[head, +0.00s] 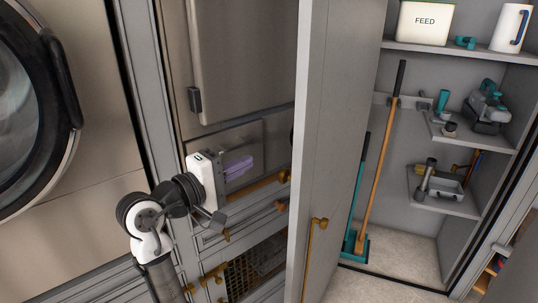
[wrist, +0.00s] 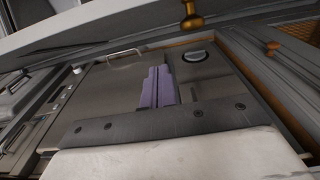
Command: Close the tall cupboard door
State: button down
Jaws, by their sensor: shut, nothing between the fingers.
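The tall cupboard door (head: 340,130) stands open in the head view, swung out toward me, with its narrow edge facing left. A brass handle (head: 316,235) is low on its face. To its right the tall cupboard interior (head: 420,160) is exposed. My gripper (head: 240,166), with purple fingers, is left of the door and apart from it, in front of the drawer fronts. Its fingers are together and empty; they also show in the wrist view (wrist: 155,88). A pale grey band across the top of the wrist view may be the door, but I cannot tell.
Inside the cupboard are a FEED box (head: 424,23), a white jug (head: 509,28), shelved tools and a long-handled broom (head: 378,170). A round-doored machine (head: 30,95) is at the far left. Brass-handled drawers (head: 250,225) lie behind my gripper.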

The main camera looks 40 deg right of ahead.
aim_at(287, 169)
jog(key=d+p, duration=0.1)
jog(key=d, duration=0.2)
jog(key=s+d+p, duration=0.1)
jog(key=d, duration=0.3)
jog(key=d+p, duration=0.1)
jog(key=d, duration=0.3)
jog(key=shift+s, duration=0.25)
jog(key=shift+s+d, duration=0.15)
jog(key=shift+s, duration=0.25)
jog(key=shift+s+d, duration=0.1)
